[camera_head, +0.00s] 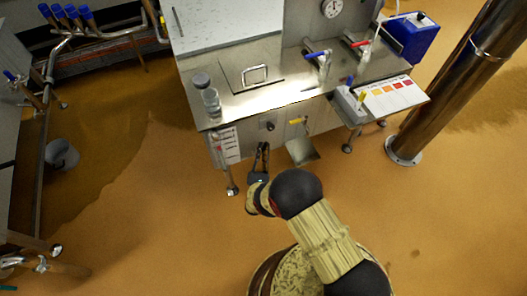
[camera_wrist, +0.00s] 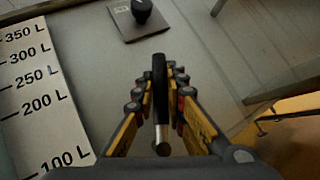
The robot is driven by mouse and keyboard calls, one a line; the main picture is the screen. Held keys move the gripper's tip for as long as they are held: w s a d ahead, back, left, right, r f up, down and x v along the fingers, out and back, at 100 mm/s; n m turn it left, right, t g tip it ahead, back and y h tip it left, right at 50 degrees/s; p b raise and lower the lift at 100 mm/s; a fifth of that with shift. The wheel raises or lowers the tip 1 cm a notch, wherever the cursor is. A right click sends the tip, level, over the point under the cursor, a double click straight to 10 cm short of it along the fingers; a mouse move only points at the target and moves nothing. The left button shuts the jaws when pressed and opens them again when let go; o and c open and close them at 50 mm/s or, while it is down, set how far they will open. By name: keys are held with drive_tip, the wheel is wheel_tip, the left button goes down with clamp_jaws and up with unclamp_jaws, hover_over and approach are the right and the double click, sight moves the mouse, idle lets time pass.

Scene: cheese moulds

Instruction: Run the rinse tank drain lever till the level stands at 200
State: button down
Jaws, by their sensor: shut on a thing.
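My gripper (camera_head: 261,160) is at the front of the steel rinse tank (camera_head: 262,118), low down. In the wrist view my gripper (camera_wrist: 160,95) is shut on a drain lever (camera_wrist: 160,90), a black grip with a bright metal end, standing between the two fingers. A white level scale (camera_wrist: 35,90) beside it reads 100 L, 200 L, 250 L, 300 L and 350 L. The scale also shows in the head view (camera_head: 231,145), too small to read. I cannot make out the liquid level against the marks.
A black knob (camera_wrist: 141,9) sits on a plate above the lever. A yellow-handled tap (camera_head: 299,121) and a steel chute (camera_head: 302,151) are to the right. A tank leg (camera_head: 232,178) stands left of my gripper. The brown floor (camera_head: 150,200) at left is mostly clear.

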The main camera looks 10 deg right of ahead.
drive_tip(key=shift+f+y, duration=0.1)
drive_tip(key=shift+y, duration=0.2)
drive_tip(key=c, duration=1.8)
unclamp_jaws()
drive_tip(key=shift+v, duration=3.75)
